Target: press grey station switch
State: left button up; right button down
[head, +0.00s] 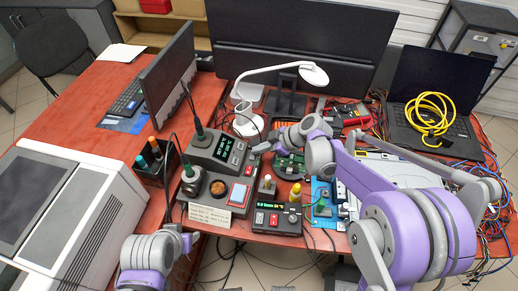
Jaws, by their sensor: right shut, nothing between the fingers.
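A grey station (217,153) with a green-lit display and small buttons stands on the red desk, left of centre. I cannot make out which small part is the switch. My right gripper (258,148) is shut and empty, its tips close to the right side of the rear grey station. I cannot tell whether they touch it. My left arm shows at the bottom left, but its fingers are not visible.
A white lamp (247,123) rises behind the grey station. A laptop (432,130) carries a yellow cable coil (428,111). A pen holder (152,167) stands left of the stations.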

jog(key=shift+s+f, duration=0.1)
jog(key=shift+s, duration=0.05)
jog(key=shift+s+a, duration=0.1)
jog(key=shift+s, duration=0.2)
jog(key=shift+s+a, duration=0.15)
jog(key=shift+s, duration=0.25)
jog(key=shift+w+r, duration=0.1)
jog(key=shift+r, duration=0.1)
jog(key=shift+d+r, duration=0.25)
jog(key=shift+d, duration=0.05)
jog(key=p+v, duration=0.1)
jog(key=v, duration=0.9)
jog(key=shift+s+r, duration=0.1)
jog(key=shift+s, duration=0.1)
